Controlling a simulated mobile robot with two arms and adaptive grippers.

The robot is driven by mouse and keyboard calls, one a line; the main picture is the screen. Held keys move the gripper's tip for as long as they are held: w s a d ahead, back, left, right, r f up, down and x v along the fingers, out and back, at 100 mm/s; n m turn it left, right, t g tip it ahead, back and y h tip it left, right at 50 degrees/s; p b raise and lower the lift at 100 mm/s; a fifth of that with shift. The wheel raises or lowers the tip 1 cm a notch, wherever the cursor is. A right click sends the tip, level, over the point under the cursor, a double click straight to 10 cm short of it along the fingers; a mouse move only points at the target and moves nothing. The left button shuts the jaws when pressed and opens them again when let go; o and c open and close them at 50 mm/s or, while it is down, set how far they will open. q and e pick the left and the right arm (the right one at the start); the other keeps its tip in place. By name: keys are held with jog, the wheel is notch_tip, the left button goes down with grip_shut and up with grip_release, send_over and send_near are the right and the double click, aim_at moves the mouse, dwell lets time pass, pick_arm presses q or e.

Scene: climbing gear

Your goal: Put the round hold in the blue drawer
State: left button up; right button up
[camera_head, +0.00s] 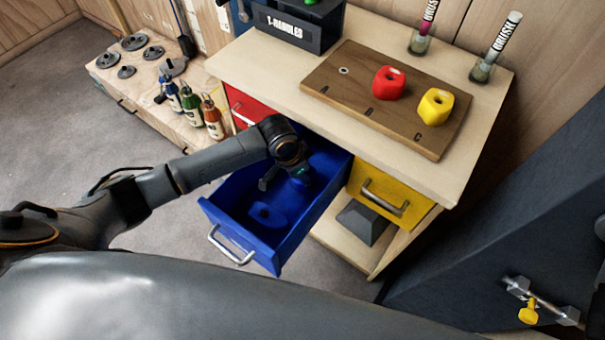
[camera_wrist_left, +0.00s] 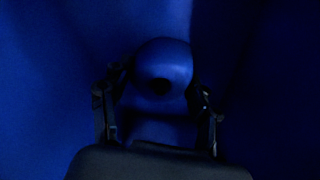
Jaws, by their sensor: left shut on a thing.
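The blue drawer (camera_head: 228,218) is pulled out of the wooden cabinet, its metal handle facing front left. My left gripper (camera_head: 284,182) reaches down into it from above. In the left wrist view the gripper (camera_wrist_left: 157,108) is shut on the round hold (camera_wrist_left: 163,62), which looks blue with a dark hole in its middle. Blue drawer surfaces surround it there. In the head view the arm and fingers largely hide the held piece. A flat round blue shape with a dark centre (camera_head: 268,215) shows on the drawer floor; I cannot tell what it is. My right gripper is out of view.
A red drawer (camera_head: 243,108) and a yellow drawer (camera_head: 388,193) are closed. On top, a wooden board (camera_head: 345,93) bears a red hold (camera_head: 388,83) and a yellow hold (camera_head: 435,106); its A spot is bare. Bottles (camera_head: 190,103) stand on the low box at left.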

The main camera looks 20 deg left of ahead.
pick_arm(q)
jog(key=shift+f, duration=0.15)
jog(key=o, duration=1.4)
jog(key=p+v, duration=0.1)
jog(key=v, duration=1.1)
jog(key=shift+d+p, duration=0.1)
jog(key=shift+p, duration=0.2)
